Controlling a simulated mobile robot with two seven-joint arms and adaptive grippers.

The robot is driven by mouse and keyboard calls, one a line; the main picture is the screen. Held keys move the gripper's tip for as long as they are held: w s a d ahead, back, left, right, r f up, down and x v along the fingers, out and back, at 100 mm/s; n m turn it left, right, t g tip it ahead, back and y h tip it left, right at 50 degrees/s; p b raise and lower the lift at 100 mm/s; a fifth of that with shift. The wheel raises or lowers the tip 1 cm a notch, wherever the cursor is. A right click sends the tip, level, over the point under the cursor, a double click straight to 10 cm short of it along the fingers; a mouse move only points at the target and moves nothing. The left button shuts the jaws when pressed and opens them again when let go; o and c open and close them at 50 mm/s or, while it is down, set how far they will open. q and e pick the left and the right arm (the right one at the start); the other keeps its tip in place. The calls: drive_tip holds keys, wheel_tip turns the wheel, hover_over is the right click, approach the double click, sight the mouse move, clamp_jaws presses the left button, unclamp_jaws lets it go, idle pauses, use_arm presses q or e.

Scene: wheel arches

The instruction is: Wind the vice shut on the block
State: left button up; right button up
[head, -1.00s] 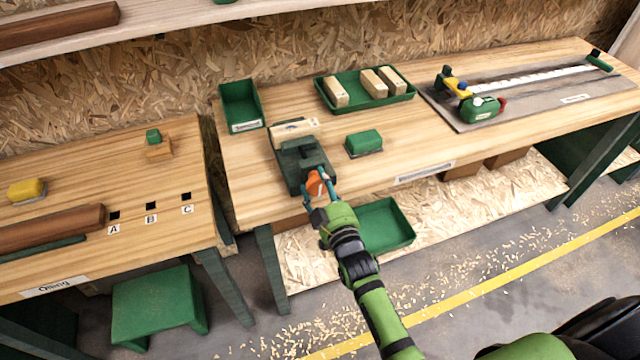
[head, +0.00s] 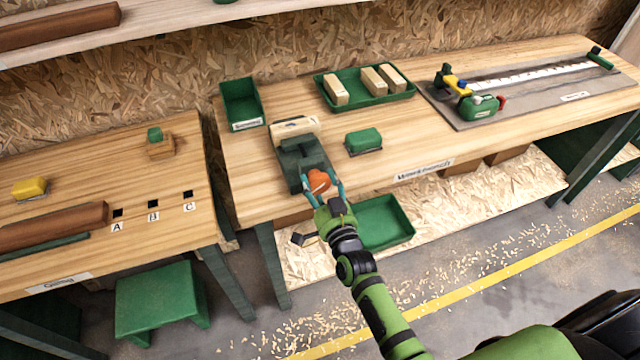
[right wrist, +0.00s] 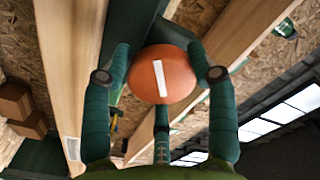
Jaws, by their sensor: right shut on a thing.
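The green vice (head: 301,158) stands at the front edge of the right workbench. A pale wooden block (head: 295,127) lies at its far end, at the jaws; I cannot tell whether both jaws touch it. The orange round handle (head: 319,180) is at the vice's near end. My right gripper (head: 322,187) is shut on the handle, its fingers on either side. In the right wrist view the orange handle (right wrist: 163,76), with a white stripe tilted slightly from upright, sits between the fingers of the gripper (right wrist: 160,85). My left gripper is not in view.
A green brush-like block (head: 363,140) lies right of the vice. A green tray (head: 366,88) with 3 wooden blocks and an empty green bin (head: 242,104) stand behind. A lower green tray (head: 386,222) sits below the bench edge, near my right arm.

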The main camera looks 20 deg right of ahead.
drive_tip(key=shift+s+a+f+m, duration=0.15)
drive_tip(key=shift+a+f+m, duration=0.2)
drive_tip(key=shift+m, duration=0.55)
drive_tip(key=o, duration=1.1)
drive_tip(key=shift+r, duration=0.1)
drive_tip(key=shift+d, duration=0.1)
drive_tip(key=s, duration=1.1)
drive_tip(key=shift+s+d+r, duration=0.1)
drive_tip(key=shift+s, duration=0.3)
